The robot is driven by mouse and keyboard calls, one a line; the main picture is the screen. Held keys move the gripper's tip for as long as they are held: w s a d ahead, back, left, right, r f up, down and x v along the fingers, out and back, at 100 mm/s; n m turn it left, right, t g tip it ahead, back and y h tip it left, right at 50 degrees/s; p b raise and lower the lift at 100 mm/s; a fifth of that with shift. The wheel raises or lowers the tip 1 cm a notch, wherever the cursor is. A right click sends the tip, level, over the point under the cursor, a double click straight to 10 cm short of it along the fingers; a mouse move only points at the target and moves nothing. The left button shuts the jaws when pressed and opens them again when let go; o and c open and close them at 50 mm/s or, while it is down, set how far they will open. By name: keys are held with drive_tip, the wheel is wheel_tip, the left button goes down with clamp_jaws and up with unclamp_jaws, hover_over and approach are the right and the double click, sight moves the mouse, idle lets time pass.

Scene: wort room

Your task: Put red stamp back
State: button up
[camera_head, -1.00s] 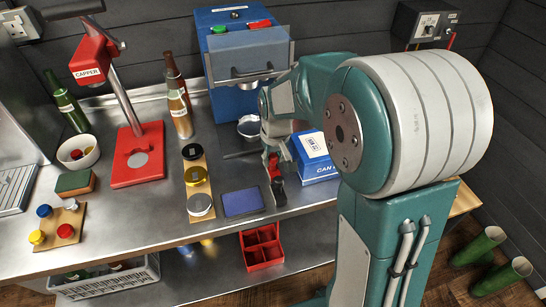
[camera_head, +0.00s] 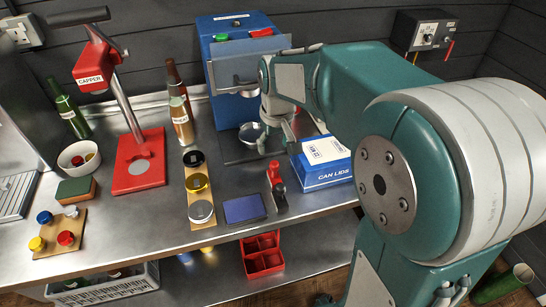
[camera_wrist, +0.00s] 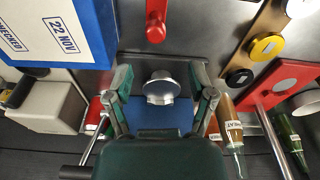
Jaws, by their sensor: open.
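The red stamp also shows at the top of the wrist view (camera_wrist: 156,20), beyond the fingertips. My gripper (camera_head: 276,136) is open and empty, behind and above the red stamp and apart from it. In the wrist view, its two fingers (camera_wrist: 163,98) are spread, with the metal bowl (camera_wrist: 161,88) seen between them.
The CAN LIDS box (camera_head: 322,162) stands close right of the stamps. The blue canning machine (camera_head: 240,65) is behind. Left are a strip of lids (camera_head: 199,184), bottles (camera_head: 181,122) and the red capper (camera_head: 138,160). A red divided tray (camera_head: 262,256) sits on the lower shelf.

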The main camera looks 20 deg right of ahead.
drive_tip(key=s+r+t, duration=0.2)
drive_tip(key=s+r, duration=0.5)
drive_tip(key=s, duration=0.2)
drive_tip(key=s+f+m+t, duration=0.1)
drive_tip(key=s+f+t, duration=0.1)
drive_tip(key=s, duration=0.9)
drive_tip(key=shift+m, duration=0.3)
drive_tip(key=shift+a, duration=0.1)
